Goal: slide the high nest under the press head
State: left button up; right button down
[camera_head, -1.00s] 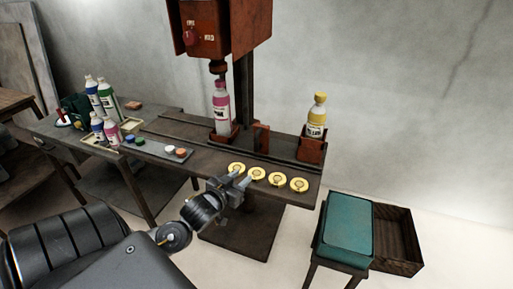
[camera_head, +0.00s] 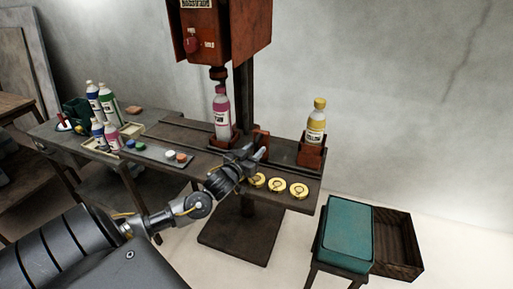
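A second, taller-looking red nest (camera_head: 312,153) sits at the right end of the rail and holds a yellow-capped bottle (camera_head: 316,124). A red upright handle (camera_head: 262,136) stands between the nests. My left gripper (camera_head: 257,153) is at the bench's front edge, close to this handle; I cannot tell whether it touches it or how far its fingers are apart. My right gripper is out of view.
A teal-topped stool (camera_head: 347,235) and a wooden crate (camera_head: 398,245) are at the right. The rail between the nests looks clear.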

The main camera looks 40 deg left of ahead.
pick_arm(q)
jog(key=shift+w+a, duration=0.1)
jog(key=shift+w, duration=0.65)
jog(key=shift+c, duration=0.4)
grip_shut()
